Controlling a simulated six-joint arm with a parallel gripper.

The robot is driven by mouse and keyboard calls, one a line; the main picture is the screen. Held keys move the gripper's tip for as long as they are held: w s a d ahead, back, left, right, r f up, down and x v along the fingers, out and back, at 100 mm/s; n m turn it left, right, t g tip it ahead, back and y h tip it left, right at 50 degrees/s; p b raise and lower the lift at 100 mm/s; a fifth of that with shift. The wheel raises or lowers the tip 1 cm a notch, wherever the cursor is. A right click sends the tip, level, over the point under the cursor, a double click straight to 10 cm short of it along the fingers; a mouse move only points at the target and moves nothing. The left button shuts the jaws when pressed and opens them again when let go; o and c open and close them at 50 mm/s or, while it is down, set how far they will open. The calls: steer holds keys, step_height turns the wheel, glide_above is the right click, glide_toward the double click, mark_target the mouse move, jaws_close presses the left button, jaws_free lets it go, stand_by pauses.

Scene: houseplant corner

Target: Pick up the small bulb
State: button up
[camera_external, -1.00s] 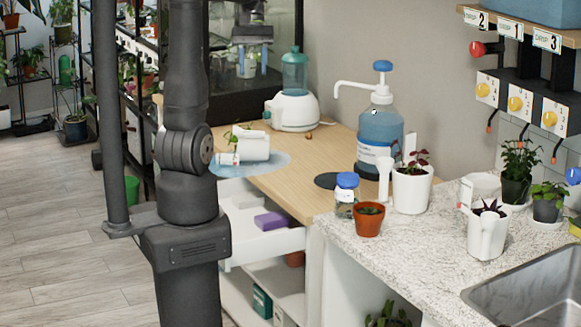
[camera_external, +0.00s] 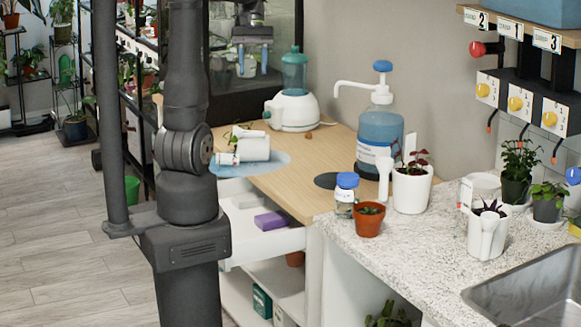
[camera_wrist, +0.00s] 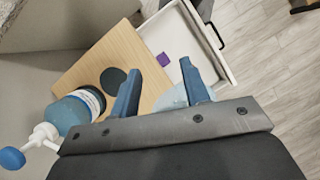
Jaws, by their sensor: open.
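My gripper (camera_external: 252,58) hangs at the top of the external view, in front of the dark glass cabinet and above the wooden desk. Its two blue fingers are apart with nothing between them; they also show in the wrist view (camera_wrist: 160,88). No bulb can be made out clearly.
A white jug (camera_external: 255,148) lies on a blue patch on the desk (camera_external: 290,180). The blue pump bottle (camera_external: 379,135) stands at the desk's right. An open white drawer (camera_external: 262,244) holds a purple block (camera_external: 270,220). Pots stand on the speckled counter (camera_external: 400,245).

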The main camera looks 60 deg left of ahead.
stand_by(0.3)
steer(key=shift+o, duration=0.7)
steer(key=m+t+y, duration=0.5)
steer(key=m+y, duration=0.1)
steer(key=y, duration=0.1)
glide_above(308, 134)
steer(key=s, duration=0.2)
steer(key=f, duration=1.9)
steer(key=d+f, duration=0.1)
steer(key=f, duration=0.9)
steer(key=shift+w, duration=0.2)
steer(key=shift+x, duration=2.65)
steer(key=shift+w+d, duration=0.1)
steer(key=shift+d, duration=0.1)
jaws_close()
